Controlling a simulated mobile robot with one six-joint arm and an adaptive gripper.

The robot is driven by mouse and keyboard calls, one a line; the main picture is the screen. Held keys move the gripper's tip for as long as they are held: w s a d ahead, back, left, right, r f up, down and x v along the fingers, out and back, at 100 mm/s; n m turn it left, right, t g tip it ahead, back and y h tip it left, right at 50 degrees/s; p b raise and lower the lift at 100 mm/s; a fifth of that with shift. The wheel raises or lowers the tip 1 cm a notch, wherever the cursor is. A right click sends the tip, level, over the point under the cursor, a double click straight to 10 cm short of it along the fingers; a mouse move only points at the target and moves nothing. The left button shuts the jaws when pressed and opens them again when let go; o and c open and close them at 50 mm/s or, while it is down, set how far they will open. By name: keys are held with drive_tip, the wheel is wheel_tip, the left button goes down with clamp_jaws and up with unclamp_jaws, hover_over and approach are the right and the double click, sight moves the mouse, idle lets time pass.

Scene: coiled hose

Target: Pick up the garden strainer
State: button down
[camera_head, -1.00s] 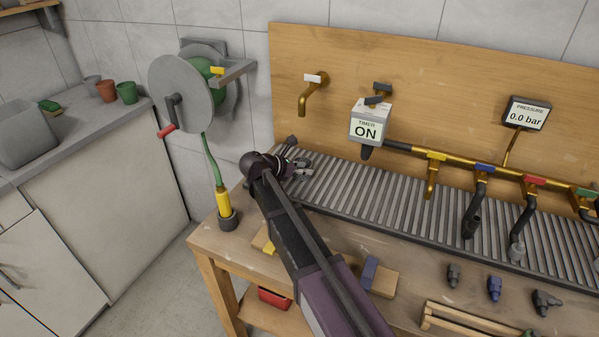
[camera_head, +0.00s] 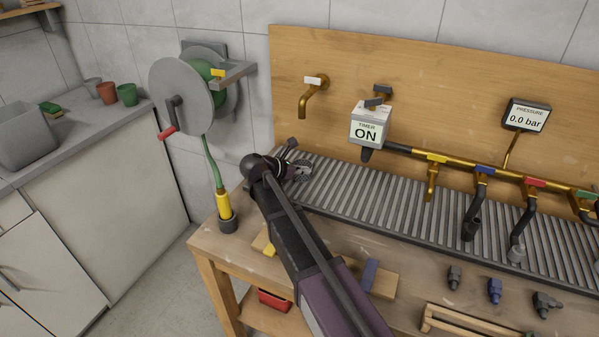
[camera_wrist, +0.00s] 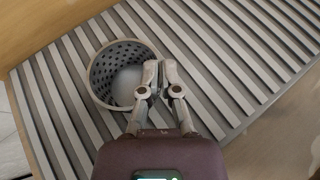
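The garden strainer (camera_wrist: 99,72) is a grey round cup with a perforated wall. In the wrist view it is at the upper left, over the slatted drain grate, and I look into its open top. My gripper (camera_wrist: 161,72) is at its right side, one finger inside the rim and one outside. The fingers are close together on the wall between them. In the head view my gripper (camera_head: 288,167) is at the left end of the grate, and the strainer (camera_head: 303,169) shows small and partly hidden beside it. I cannot tell whether the strainer touches the grate.
The slatted grate (camera_head: 385,200) runs along the bench (camera_head: 215,245) below brass taps. A yellow-ended hose in a holder (camera_head: 224,208) stands to the left. A timer box (camera_head: 370,122) reading ON hangs above. Fittings (camera_head: 495,289) lie at the front right.

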idle(0.3)
drive_tip(key=shift+s+r+p, duration=0.1)
drive_tip(key=shift+r+p, duration=2.4)
drive_tip(key=shift+p, duration=0.05)
